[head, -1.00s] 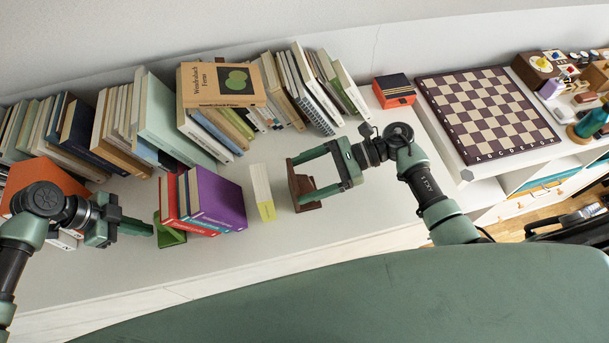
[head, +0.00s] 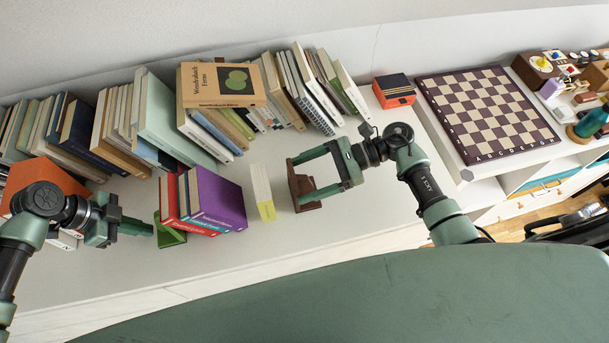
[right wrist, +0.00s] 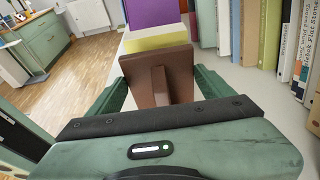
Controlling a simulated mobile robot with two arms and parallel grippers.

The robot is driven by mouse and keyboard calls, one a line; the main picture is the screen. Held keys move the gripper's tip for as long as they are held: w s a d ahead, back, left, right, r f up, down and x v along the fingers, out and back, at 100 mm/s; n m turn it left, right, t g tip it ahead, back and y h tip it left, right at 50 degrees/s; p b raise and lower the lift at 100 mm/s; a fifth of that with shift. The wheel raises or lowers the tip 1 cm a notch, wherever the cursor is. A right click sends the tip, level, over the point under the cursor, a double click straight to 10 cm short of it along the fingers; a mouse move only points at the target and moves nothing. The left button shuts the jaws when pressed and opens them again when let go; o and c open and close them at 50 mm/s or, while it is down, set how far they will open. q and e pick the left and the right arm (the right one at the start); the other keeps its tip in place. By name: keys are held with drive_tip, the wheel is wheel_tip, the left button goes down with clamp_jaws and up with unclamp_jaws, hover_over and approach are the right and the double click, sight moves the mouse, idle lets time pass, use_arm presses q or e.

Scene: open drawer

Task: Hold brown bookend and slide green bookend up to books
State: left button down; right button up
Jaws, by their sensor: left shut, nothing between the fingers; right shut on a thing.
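The brown bookend (head: 304,188) stands on the white shelf top, and it also shows in the right wrist view (right wrist: 158,75). My right gripper (head: 301,178) is shut on it, one finger on each side. The green bookend (head: 170,235) stands at the left end of a short row of red, blue and purple books (head: 214,200). My left gripper (head: 148,228) is shut and empty, its tip close to the green bookend; I cannot tell whether they touch. A cream and yellow book (head: 262,191) stands apart between the purple book and the brown bookend.
A long row of books (head: 150,125) lines the wall behind, with a tan book (head: 221,85) lying on top. An orange box (head: 394,92) and a chessboard (head: 485,112) are at the right. The shelf top in front is clear.

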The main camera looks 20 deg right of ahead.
use_arm(q)
drive_tip(key=shift+d, duration=0.15)
drive_tip(key=shift+s+d+f, duration=0.1)
drive_tip(key=shift+s+d, duration=0.05)
drive_tip(key=shift+d, duration=1.85)
drive_tip(key=shift+s+d+f, duration=0.1)
drive_tip(key=shift+d, duration=1.9)
use_arm(e)
drive_tip(key=shift+r, duration=0.15)
